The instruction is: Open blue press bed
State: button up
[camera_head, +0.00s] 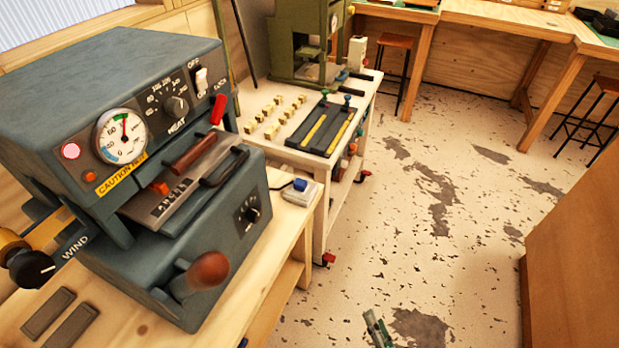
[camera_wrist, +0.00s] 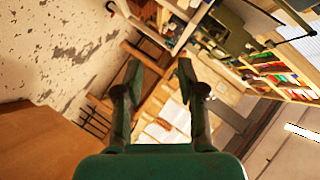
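The blue-grey press (camera_head: 120,80) stands on the wooden bench at the left in the head view. Its bed (camera_head: 170,197), a metal plate with dark type on it, sits in the gap between the upper head and the lower box. A dark handle (camera_head: 224,168) is at the bed's front right, near the press's front edge. A brown-red roller or grip (camera_head: 193,153) lies above the plate. My green gripper (camera_head: 374,325) is low at the bottom edge, well right of the press and touching nothing. In the wrist view my gripper (camera_wrist: 159,68) has its fingers apart, with nothing between them.
The press carries a dial gauge (camera_head: 121,135), a red lever (camera_head: 217,110) and a red-brown knob (camera_head: 208,270). A small blue-topped box (camera_head: 300,192) is beside it. A cart (camera_head: 310,160) stands behind. Open floor (camera_head: 430,230) lies right; a brown cabinet (camera_head: 575,255) bounds it.

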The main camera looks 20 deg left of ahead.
jog(key=w+a+r+g+y, duration=0.2)
jog(key=w+a+r+y, duration=0.25)
jog(key=w+a, duration=0.3)
jog(key=n+g+y, duration=0.4)
jog(key=n+g, duration=0.1)
jog(key=g, duration=0.4)
send_near(232, 171)
jog(key=x, duration=0.9)
jog(key=shift+a, duration=0.25)
grip_shut()
